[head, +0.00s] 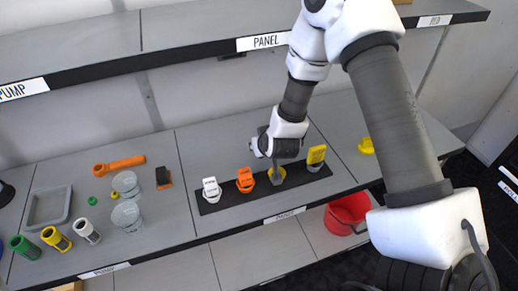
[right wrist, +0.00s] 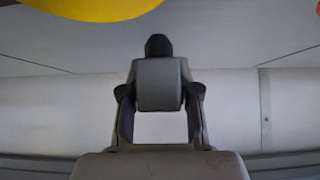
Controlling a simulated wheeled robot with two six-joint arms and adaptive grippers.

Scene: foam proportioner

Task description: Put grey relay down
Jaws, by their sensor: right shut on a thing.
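My right gripper (head: 276,162) points down over the black strip on the middle shelf. In the right wrist view the gripper (right wrist: 160,120) is shut on the grey relay (right wrist: 160,85), a grey block with a dark rounded end. In the head view the grey relay (head: 276,172) is a small grey piece under the fingers, at a yellow piece (head: 279,178) on the black strip (head: 230,197). The gripper hides part of it, and I cannot tell whether it touches the strip. My left gripper is not in view.
On the strip stand a white relay (head: 211,190), an orange relay (head: 245,180) and a yellow relay (head: 316,157), close on both sides of my gripper. A yellow object (head: 366,146) lies to the right. A red bucket (head: 347,212) is below. The upper shelf (head: 200,60) overhangs behind.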

